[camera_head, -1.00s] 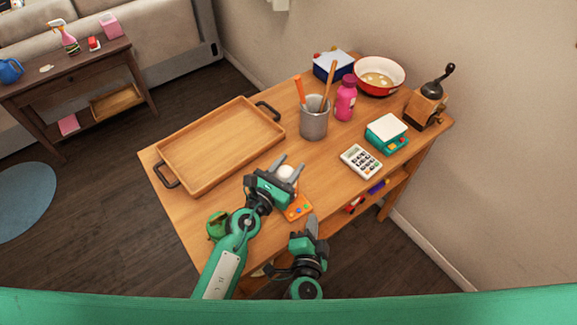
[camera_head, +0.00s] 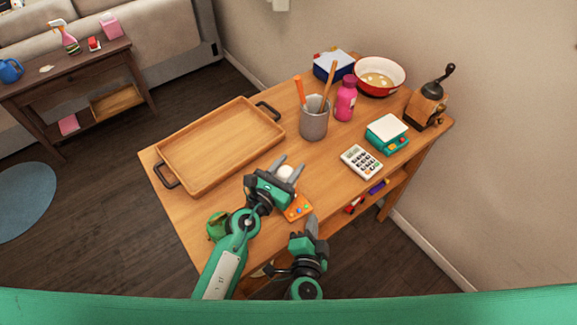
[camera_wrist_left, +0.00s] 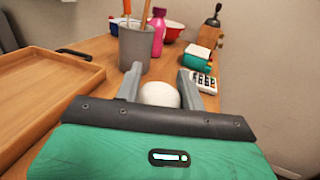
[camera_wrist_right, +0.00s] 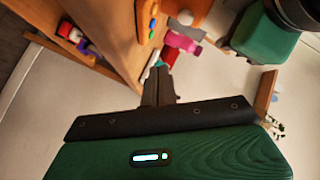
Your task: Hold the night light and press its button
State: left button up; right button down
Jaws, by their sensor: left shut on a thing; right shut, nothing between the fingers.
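The night light shows as a small white dome (camera_head: 285,171) at the near side of the wooden table. My left gripper (camera_head: 288,165) is shut on it, one finger on each side. In the left wrist view the white dome (camera_wrist_left: 160,94) sits between the two fingers; its lower part is hidden by the gripper body. I cannot make out its button. My right gripper (camera_head: 311,220) is shut and empty, in front of the table's near edge, below and right of the left gripper. In the right wrist view its fingers (camera_wrist_right: 160,74) are together.
An orange block with coloured buttons (camera_head: 297,208) lies by the near edge, between the grippers. A shelf lies below the tabletop.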

aim_at(297, 215)
dwell(0.8)
jog(key=s, duration=0.1)
jog(key=s+d, duration=0.1)
jog(key=s, duration=0.1)
jog(key=shift+s+d+f, duration=0.2)
jog(key=shift+d, duration=0.15)
jog(key=shift+w+a, duration=0.1)
jog(key=shift+w+a, duration=0.8)
jog(key=shift+w, duration=0.4)
jog(key=shift+w+a, duration=0.75)
jog(key=shift+w, duration=0.45)
jog(key=shift+w+a, duration=0.8)
jog(key=shift+w, duration=0.4)
jog(key=shift+w+a, duration=0.2)
jog(key=shift+w, duration=0.2)
